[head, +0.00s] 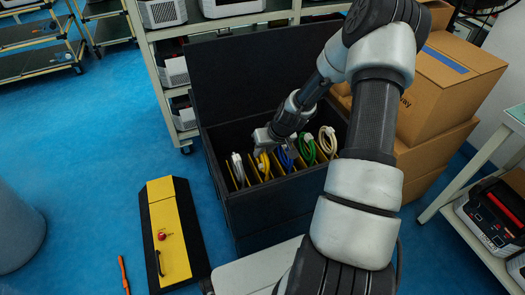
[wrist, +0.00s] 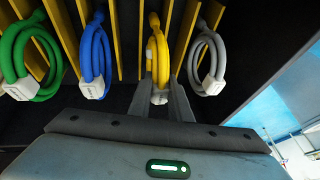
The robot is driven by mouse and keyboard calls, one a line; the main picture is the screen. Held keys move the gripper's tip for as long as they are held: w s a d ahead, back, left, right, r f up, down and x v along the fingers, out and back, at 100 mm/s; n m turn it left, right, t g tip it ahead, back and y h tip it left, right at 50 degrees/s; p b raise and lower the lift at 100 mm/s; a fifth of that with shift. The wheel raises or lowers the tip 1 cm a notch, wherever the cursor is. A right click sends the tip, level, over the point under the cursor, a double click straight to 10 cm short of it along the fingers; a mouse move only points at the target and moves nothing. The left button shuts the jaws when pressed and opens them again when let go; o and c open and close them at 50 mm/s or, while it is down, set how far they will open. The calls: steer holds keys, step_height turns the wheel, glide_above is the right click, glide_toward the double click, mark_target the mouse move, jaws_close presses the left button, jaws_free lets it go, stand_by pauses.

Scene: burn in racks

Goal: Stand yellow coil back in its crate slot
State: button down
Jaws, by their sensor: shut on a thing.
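The yellow coil (head: 262,163) is upright in the black crate (head: 270,212), between the grey coil and the blue coil. It also shows in the wrist view (wrist: 158,50), its white connector between my fingertips. My gripper (head: 264,143) reaches down into the crate from above and is shut on the yellow coil (wrist: 157,63). The coil is among the yellow dividers (wrist: 140,40), apparently in line with a slot. I cannot tell whether its bottom rests on the slot floor.
The grey coil (head: 238,168), blue coil (head: 285,157), green coil (head: 307,150) and cream coil (head: 328,141) stand in neighbouring slots. The crate's raised lid (head: 255,75) is behind. Cardboard boxes (head: 445,90) stand right. A yellow-black case (head: 170,230) and orange screwdriver (head: 123,272) lie on the floor.

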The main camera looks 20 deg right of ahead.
steer(key=shift+f, duration=0.4)
stand_by(0.3)
steer(key=c, duration=1.6)
jaws_free()
steer(key=shift+o, duration=0.2)
steer(key=p+v, duration=0.5)
steer(key=v, duration=1.2)
steer(key=shift+r, duration=0.25)
